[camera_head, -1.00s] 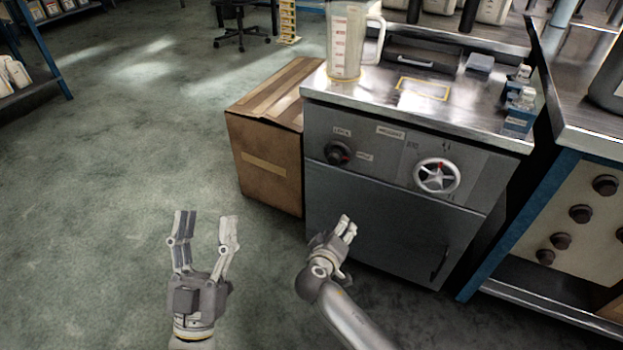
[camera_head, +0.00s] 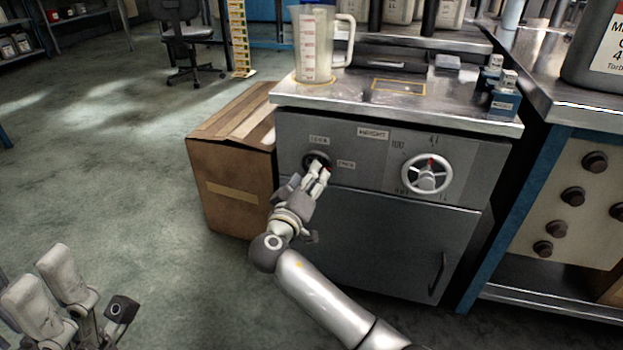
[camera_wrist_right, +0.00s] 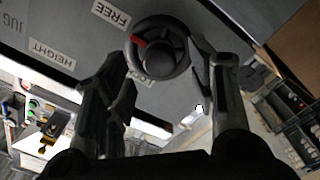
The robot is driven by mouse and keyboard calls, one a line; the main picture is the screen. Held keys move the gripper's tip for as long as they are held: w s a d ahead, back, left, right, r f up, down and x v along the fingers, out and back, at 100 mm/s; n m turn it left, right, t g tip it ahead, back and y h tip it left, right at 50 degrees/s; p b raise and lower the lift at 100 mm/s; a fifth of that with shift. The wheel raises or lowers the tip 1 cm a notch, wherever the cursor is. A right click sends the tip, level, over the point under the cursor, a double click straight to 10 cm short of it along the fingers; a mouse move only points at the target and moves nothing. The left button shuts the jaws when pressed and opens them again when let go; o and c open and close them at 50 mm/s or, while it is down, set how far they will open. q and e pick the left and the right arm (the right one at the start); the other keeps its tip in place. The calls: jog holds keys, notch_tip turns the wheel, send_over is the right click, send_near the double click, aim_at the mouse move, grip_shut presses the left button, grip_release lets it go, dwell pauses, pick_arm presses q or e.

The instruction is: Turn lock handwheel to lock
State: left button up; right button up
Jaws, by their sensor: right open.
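The lock handwheel is a small dark knob with a red mark. In the head view it (camera_head: 316,158) sits on the upper left of the grey cabinet front and is partly covered by my right gripper (camera_head: 316,177). In the right wrist view the knob (camera_wrist_right: 158,50) shows just ahead of the open right fingers (camera_wrist_right: 163,75), between them, and I cannot tell whether they touch it. Its red mark is near the FREE label (camera_wrist_right: 111,14). My left gripper (camera_head: 62,283) is at the lower left over the floor; its finger gap is unclear.
A larger white handwheel (camera_head: 427,174) is right of the knob on the cabinet (camera_head: 390,235). A measuring jug (camera_head: 313,45) and small bottles (camera_head: 505,95) stand on top. A cardboard box (camera_head: 232,175) stands close on the left. Open floor lies farther left.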

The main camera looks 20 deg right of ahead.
jog(key=shift+x, duration=1.35)
jog(key=c, duration=1)
